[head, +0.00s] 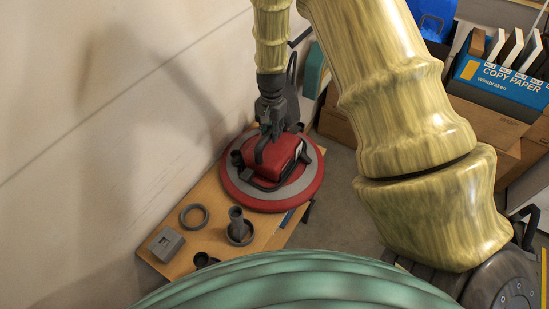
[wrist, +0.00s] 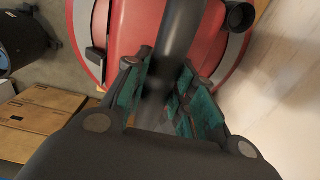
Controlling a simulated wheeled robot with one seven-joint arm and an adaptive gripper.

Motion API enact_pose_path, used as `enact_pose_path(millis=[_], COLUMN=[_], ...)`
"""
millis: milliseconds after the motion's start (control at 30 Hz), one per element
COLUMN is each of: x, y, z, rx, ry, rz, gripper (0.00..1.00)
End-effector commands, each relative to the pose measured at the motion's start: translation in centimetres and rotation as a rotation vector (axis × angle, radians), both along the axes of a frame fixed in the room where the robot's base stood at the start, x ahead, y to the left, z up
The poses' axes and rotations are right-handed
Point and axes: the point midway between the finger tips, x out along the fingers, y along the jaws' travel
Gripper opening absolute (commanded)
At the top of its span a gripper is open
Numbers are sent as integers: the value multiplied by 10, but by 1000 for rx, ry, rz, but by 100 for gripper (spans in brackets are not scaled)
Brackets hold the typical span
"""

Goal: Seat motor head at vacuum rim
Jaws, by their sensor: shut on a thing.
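The red motor head (head: 282,152) with its black carry handle is at the far end of the low wooden bench, above a round red and grey rim (head: 310,190). My gripper (head: 268,132) comes down from above and is shut on the handle. In the wrist view the teal-padded fingers (wrist: 165,95) close on the dark handle (wrist: 180,40), with the red motor head (wrist: 135,25) below. The red and grey rim (wrist: 80,45) also shows there. I cannot tell whether the motor head touches the rim or hangs just above it.
The wooden bench (head: 212,190) stands against the pale wall (head: 90,130). Its near end holds a grey ring (head: 194,217), a grey block (head: 166,245) and an upright dark tube fitting (head: 238,225). Cardboard boxes and a blue copy paper box (head: 500,82) stand at the right.

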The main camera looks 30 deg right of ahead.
Motion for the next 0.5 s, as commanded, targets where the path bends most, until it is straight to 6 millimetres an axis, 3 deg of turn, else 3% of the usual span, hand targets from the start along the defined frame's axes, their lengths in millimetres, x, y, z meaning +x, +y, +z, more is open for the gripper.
enact_pose_path(millis=[500], x=[0], y=[0], z=[8], rx=[0], ry=[-1], rz=[0], gripper=[0])
